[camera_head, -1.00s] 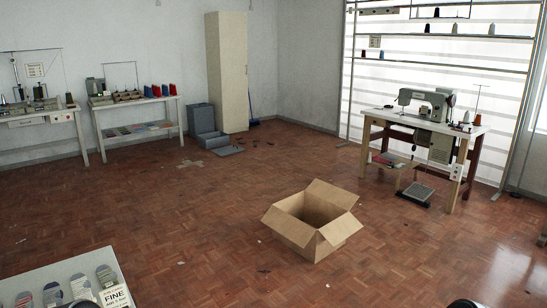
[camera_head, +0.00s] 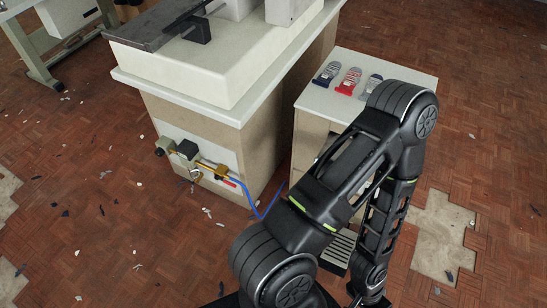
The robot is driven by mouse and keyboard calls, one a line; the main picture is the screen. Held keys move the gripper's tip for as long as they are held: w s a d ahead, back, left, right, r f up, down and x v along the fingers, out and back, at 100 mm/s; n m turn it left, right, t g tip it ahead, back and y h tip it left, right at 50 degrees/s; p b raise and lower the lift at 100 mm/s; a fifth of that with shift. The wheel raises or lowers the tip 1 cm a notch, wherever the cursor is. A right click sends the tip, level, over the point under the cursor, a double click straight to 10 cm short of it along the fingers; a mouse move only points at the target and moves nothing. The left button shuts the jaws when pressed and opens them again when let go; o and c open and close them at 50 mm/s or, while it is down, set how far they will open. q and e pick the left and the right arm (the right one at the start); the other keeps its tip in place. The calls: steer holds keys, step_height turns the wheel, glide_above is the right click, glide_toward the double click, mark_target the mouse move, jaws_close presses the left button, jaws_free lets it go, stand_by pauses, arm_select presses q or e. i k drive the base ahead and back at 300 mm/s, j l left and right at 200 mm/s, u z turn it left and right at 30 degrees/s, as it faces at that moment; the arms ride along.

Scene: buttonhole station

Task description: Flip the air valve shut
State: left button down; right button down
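The air valve (camera_head: 221,171) is a small brass fitting low on the side of the white and tan machine cabinet. A small red part, apparently its lever (camera_head: 231,183), shows just below it; its exact angle is too small to tell. A blue hose (camera_head: 246,193) runs from the valve's right end down toward the floor. A dark, boxy fitting (camera_head: 187,150) sits on the same line to the left. One of my arms is bent across the right of the view, clear of the valve in the picture. Neither gripper shows.
The machine cabinet (camera_head: 181,82) has an overhanging top edge above the valve. A small cabinet (camera_head: 318,98) with several striped items on top stands to its right, partly behind my arm. Debris litters the wood floor (camera_head: 110,225), which is otherwise open in front of the valve.

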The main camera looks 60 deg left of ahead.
mark_target(217, 177)
steer(key=l+u, duration=0.15)
steer(key=u, duration=2.6)
steer(key=i+l+z, duration=0.15)
steer(key=l+z, duration=0.15)
steer(key=z, duration=0.15)
steer(key=i+l+z, duration=0.2)
steer(key=z, duration=0.3)
